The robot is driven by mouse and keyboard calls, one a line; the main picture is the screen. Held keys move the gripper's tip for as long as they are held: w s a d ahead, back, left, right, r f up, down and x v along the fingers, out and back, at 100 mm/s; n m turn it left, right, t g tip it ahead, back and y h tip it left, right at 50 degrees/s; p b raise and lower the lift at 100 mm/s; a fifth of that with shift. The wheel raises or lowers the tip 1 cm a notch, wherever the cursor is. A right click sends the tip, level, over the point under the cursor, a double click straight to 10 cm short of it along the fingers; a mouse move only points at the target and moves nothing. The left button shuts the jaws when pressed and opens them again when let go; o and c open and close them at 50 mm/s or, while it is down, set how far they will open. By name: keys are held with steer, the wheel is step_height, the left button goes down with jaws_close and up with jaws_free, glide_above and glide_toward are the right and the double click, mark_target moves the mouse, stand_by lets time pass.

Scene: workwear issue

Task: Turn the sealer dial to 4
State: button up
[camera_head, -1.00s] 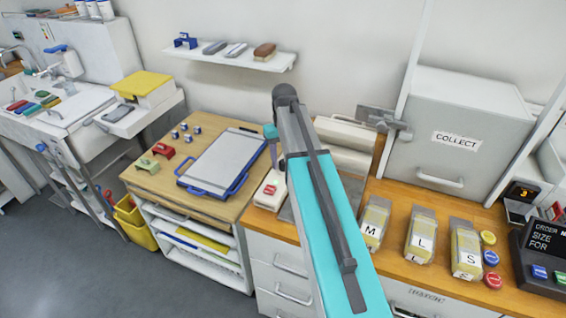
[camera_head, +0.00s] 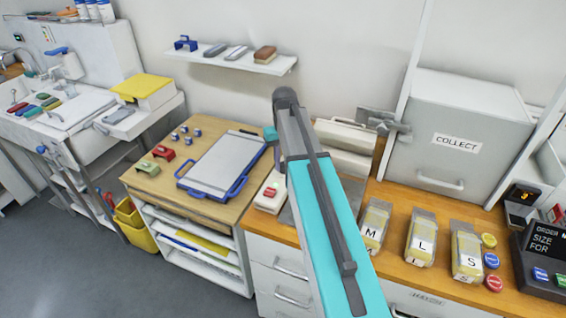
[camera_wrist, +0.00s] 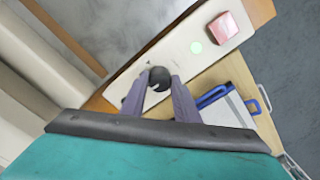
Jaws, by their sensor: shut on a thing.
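The sealer shows in the head view as a cream machine (camera_head: 345,134) behind my arm, with a control panel (camera_head: 268,196) to the left of the arm. In the wrist view the pale panel (camera_wrist: 180,57) carries a dark round dial (camera_wrist: 159,78), a pale green round spot and a red block-shaped button (camera_wrist: 222,27). My gripper (camera_wrist: 160,84) is shut on the dial, one finger on each side of it. The dial's numbers and pointer are too small or hidden to read. In the head view my arm hides the dial and the fingertips.
A blue clipboard (camera_head: 186,183) lies on the wooden table left of the sealer. Bagged packs marked M, L and S (camera_head: 421,238) stand on the counter to the right. A grey COLLECT box (camera_head: 460,110) stands behind them. A shelf (camera_head: 225,62) hangs on the wall above.

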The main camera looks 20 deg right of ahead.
steer(key=m, duration=0.8)
steer(key=shift+m+b, duration=0.3)
steer(key=m, duration=0.4)
steer(key=shift+m, duration=0.3)
steer(key=m, duration=0.4)
steer(key=o, duration=1.1)
steer(key=shift+r, duration=0.15)
steer(key=shift+r+b, duration=2)
steer(key=shift+r, duration=4.75)
